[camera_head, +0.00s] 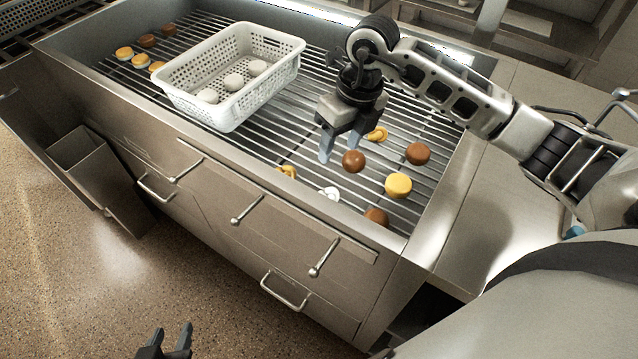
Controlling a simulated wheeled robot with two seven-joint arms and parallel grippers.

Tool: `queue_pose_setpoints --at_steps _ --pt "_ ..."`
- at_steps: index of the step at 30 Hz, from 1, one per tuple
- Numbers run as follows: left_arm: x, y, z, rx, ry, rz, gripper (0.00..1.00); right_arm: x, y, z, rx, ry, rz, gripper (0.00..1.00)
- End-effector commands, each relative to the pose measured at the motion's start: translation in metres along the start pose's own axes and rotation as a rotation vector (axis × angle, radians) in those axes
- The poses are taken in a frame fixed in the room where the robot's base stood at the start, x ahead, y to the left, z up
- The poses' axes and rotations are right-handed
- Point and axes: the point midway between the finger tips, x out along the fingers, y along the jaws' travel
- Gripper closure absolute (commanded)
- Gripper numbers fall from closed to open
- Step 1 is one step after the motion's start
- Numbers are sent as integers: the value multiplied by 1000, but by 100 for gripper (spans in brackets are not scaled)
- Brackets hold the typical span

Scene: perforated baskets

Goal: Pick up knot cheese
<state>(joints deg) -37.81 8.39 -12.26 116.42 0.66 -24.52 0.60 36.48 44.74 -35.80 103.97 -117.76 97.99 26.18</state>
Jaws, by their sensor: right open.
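A small white, knot-like piece (329,194), which looks like the knot cheese, lies on the metal rack near its front edge. My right gripper (340,150) is open above the rack, pointing down. It is behind the white piece and apart from it. A round brown item (353,161) lies just right of its fingertips. A curved yellow piece (377,134) lies right of the gripper, partly hidden by it. My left gripper (169,335) is open and empty over the floor, at the bottom of the view.
A white perforated basket (215,112) with several pale round items stands on the rack. Another yellow piece (287,172), a yellow disc (398,185) and brown rounds (418,153) lie nearby. More rounds (124,54) sit at the far left.

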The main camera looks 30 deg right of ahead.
Motion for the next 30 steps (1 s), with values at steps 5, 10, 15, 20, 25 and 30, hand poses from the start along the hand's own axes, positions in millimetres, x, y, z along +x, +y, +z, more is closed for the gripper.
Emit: queue_pose_setpoints --at_steps 5,10,15,20,25,30 --pt "-2 0 -1 0 -2 -1 64 40 1 -2 1 7 3 47" --pt "-2 0 -1 0 -3 -2 64 73 1 -1 1 4 3 47" --pt "-2 -1 -1 0 -3 -3 64 89 1 0 -1 1 1 47" --pt "-4 -1 -3 0 -4 -3 64 101 1 -2 0 4 3 47" --pt "-5 -1 -4 0 -6 -4 64 128 0 -3 1 4 3 47" --pt "-5 -1 -3 -1 -8 -5 64 142 -1 -2 -1 1 0 47"
